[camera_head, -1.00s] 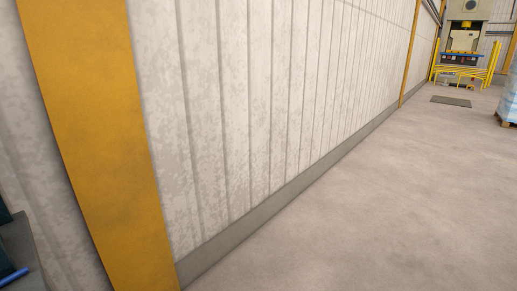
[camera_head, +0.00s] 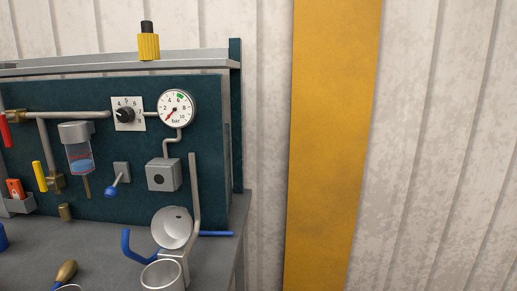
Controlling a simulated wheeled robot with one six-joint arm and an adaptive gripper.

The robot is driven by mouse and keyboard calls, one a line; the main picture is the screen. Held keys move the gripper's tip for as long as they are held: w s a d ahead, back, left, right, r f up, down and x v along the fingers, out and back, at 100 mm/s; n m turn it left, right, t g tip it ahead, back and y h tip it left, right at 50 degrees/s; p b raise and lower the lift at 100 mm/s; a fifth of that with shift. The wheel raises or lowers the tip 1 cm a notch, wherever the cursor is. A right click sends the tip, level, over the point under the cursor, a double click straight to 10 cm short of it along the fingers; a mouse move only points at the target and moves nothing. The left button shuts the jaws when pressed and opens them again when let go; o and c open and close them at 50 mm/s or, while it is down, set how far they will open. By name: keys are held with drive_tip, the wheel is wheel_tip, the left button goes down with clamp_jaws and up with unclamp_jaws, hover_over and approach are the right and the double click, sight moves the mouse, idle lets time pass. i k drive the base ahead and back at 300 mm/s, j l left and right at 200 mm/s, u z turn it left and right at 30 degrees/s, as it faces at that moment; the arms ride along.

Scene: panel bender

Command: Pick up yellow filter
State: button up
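A ribbed yellow cylinder with a black top, which looks like the yellow filter (camera_head: 148,47), stands upright on the grey top shelf (camera_head: 190,59) of a workbench, near the shelf's right end. Nothing touches it or stands close to it. My gripper is not in view.
Below the shelf, a dark green panel carries a pressure gauge (camera_head: 177,109), a dial (camera_head: 129,114), pipes and a filter bowl (camera_head: 78,148). Cups and blue handles crowd the grey bench top (camera_head: 205,262). A yellow post (camera_head: 332,150) stands right of the bench.

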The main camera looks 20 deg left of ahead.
sight(148, 46)
drive_tip(key=i+l+u, duration=0.1)
drive_tip(key=u, duration=0.4)
drive_tip(key=i+l+u, duration=0.2)
drive_tip(key=u, duration=0.3)
drive_tip(key=i+l+u, duration=0.2)
drive_tip(key=u, duration=0.3)
drive_tip(key=i+l+u, duration=0.1)
drive_tip(key=l+u, duration=0.2)
drive_tip(key=u, duration=0.2)
drive_tip(key=l+u, duration=0.3)
drive_tip(key=u, duration=0.2)
